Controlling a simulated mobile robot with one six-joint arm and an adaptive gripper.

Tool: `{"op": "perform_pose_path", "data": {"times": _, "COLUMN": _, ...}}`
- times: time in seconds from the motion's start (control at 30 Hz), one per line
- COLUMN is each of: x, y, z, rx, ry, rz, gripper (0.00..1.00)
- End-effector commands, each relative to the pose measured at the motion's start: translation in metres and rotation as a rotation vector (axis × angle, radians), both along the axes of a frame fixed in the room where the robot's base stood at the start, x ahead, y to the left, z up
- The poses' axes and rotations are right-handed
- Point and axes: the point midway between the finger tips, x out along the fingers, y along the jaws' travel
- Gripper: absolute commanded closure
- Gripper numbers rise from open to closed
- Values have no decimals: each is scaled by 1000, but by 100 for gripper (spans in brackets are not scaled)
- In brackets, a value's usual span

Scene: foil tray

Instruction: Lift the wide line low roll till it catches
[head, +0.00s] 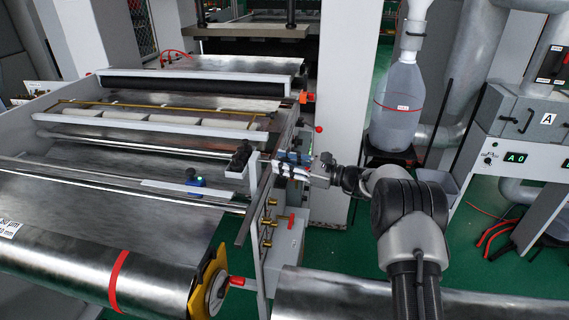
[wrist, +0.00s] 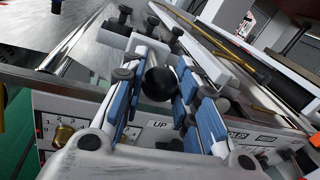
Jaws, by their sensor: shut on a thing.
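My gripper (head: 290,166) is at the right side frame of the foil machine in the head view. In the wrist view the blue-padded fingers of my gripper (wrist: 164,75) are shut on a black ball knob (wrist: 160,84). A long shiny roll (head: 150,186) spans the machine left of my gripper. Whether it is the low roll, and whether any catch is engaged, I cannot tell.
A large foil roll (head: 95,275) with a red band lies at the front left. Brass fittings (head: 268,222) stick out below my gripper. A hopper bottle (head: 397,105) and a control cabinet (head: 520,125) stand to the right.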

Motion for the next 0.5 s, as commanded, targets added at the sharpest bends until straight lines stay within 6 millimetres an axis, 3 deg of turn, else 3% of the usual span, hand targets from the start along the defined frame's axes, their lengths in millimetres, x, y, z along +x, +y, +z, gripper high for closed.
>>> {"op": "perform_pose_path", "data": {"times": 0.27, "x": 0, "y": 0, "z": 13, "rx": 0, "ry": -1, "rz": 0, "gripper": 100}}
{"op": "perform_pose_path", "data": {"times": 0.5, "x": 1, "y": 0, "z": 65, "rx": 4, "ry": -13, "rz": -1, "gripper": 100}}
